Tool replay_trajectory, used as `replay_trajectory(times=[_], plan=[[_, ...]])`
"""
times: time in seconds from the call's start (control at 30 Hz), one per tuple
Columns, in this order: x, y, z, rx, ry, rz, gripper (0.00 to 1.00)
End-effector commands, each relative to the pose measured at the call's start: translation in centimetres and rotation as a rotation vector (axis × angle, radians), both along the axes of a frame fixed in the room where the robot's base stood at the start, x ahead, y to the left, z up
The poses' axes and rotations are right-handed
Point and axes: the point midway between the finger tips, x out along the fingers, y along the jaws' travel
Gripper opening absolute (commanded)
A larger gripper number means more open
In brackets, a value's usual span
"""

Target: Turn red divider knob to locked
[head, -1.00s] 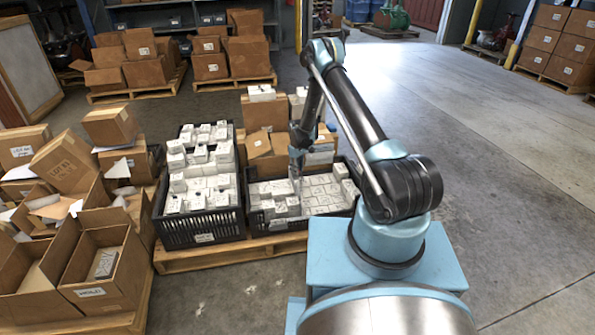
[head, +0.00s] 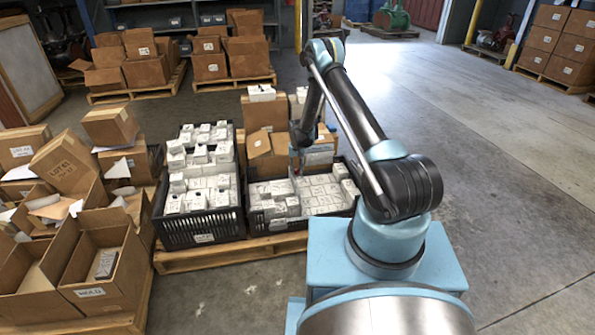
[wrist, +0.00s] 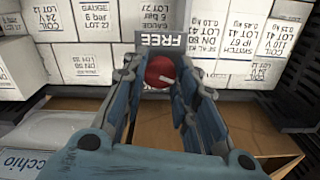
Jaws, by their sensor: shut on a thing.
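The red divider knob (wrist: 160,71) shows in the wrist view between the fingers of my gripper (wrist: 165,85). The fingers are shut on it from both sides. A pale pointer mark shows on the right part of the knob. A dark plate with the word FREE (wrist: 162,40) stands just behind the knob; any locked marking is hidden or out of view. In the head view my gripper (head: 297,168) is small, at the back of the right black crate (head: 288,229), and the knob is hardly visible there.
White labelled boxes (wrist: 83,62) stand close behind the knob. An open cardboard carton (head: 262,146) is behind the crate. A second black crate (head: 205,226) full of white boxes stands to the left on the same wooden pallet (head: 210,258). The floor to the right is clear.

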Motion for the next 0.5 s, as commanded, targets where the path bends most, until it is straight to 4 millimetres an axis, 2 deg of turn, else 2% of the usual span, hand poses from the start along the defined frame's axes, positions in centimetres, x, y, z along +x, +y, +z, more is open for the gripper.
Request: replay_trajectory(times=[0.5], plan=[[0.33, 0.1, 0.05, 0.002, -0.007, -0.467, 0.03]])
